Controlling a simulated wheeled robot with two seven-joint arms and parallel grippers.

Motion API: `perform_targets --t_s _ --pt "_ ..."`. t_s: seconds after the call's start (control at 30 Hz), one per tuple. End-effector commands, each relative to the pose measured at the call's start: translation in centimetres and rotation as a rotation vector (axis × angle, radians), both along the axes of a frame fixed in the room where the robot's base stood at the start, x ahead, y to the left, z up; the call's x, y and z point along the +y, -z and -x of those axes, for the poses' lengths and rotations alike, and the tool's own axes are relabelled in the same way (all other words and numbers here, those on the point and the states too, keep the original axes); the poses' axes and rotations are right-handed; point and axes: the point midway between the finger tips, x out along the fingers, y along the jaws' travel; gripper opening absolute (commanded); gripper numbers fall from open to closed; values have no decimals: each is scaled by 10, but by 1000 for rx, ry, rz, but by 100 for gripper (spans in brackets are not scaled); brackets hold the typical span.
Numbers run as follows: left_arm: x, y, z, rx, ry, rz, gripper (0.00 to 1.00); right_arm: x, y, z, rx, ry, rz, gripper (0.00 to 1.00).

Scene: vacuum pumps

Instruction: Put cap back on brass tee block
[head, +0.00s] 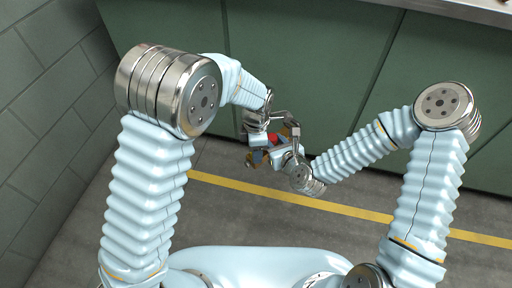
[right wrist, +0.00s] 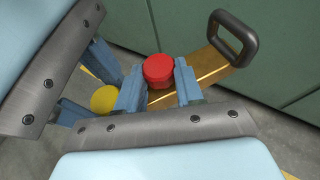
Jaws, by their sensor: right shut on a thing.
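A round red cap (right wrist: 158,70) sits between the fingertips of my right gripper (right wrist: 158,88), which is shut on it. The cap also shows in the head view (head: 273,138). The brass tee block (right wrist: 206,68) is right behind the cap and fingers in the right wrist view; I cannot tell whether the cap is seated on it. A dark loop handle (right wrist: 240,36) is at the block's far end.
Both grippers meet closely in the head view, with little room between them. Green panels (head: 310,60) stand behind them. The grey floor (head: 235,160) below has a yellow stripe (head: 340,208). A counter edge (head: 450,10) is at the top right.

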Motion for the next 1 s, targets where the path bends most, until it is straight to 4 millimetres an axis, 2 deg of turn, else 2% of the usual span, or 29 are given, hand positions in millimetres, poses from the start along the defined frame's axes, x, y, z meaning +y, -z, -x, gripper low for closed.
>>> perform_targets --t_s 0.03,0.2,0.3,0.37,0.57,0.8,0.83,1.0 --pt "0 0 0 0 0 0 40 0 -1 0 -2 0 -1 0" --pt "0 0 0 0 0 0 14 0 -1 0 -2 0 -1 0" --pt "0 0 0 0 1 0 1 0 -1 0 -2 0 -1 0" --pt "0 0 0 1 30 0 1 0 -1 0 -2 0 -1 0" --pt "0 0 0 3 271 2 1 0 -1 -1 -3 1 -1 0" --pt "0 0 0 3 284 2 1 0 -1 -1 -3 1 -1 0" --pt "0 0 0 3 283 1 41 0 -1 -1 -3 1 -1 0" --pt "0 0 0 2 282 1 63 0 -1 0 -2 1 0 0"
